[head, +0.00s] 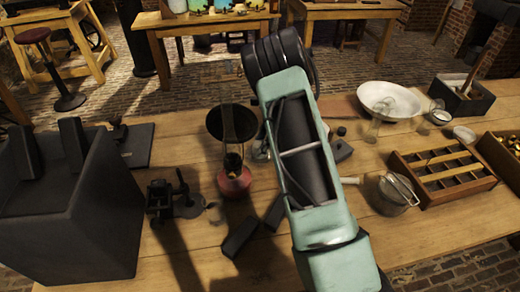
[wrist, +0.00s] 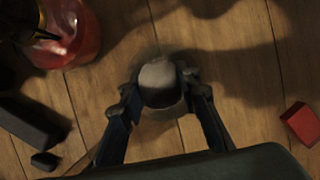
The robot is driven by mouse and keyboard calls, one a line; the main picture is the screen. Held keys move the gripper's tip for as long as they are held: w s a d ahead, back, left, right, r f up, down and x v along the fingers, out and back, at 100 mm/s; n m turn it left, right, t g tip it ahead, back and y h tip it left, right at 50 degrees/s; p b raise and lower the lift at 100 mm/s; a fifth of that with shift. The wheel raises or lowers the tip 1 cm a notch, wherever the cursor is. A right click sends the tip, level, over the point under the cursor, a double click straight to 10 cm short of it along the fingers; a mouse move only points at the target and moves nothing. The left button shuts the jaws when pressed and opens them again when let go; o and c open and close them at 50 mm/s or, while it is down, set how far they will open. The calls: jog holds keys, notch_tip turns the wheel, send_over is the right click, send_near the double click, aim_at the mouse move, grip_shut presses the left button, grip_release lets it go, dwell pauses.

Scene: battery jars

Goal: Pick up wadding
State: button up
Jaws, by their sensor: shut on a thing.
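The wadding (wrist: 158,75) is a pale grey, rounded lump with a darker lower side, in the upper middle of the wrist view. My gripper (wrist: 160,88) has one dark finger on each side of it, and the fingertips are shut on it. I cannot tell whether the wadding touches the wooden table or hangs just above it. In the head view my green arm covers the middle of the table and hides the gripper and the wadding.
A red-based lamp (head: 234,180) stands close left of my arm; it also shows in the wrist view (wrist: 75,40). A dark block (wrist: 32,124) and red block (wrist: 300,124) lie nearby. A white bowl (head: 390,100), pot (head: 393,194) and wooden divided crate (head: 425,197) stand right.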

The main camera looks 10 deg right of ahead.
jog(key=shift+r, duration=0.1)
jog(key=shift+c, duration=0.4)
jog(key=shift+r, duration=0.6)
jog(key=s+r, duration=1.1)
jog(key=s, duration=0.3)
jog(key=shift+r+b, duration=0.35)
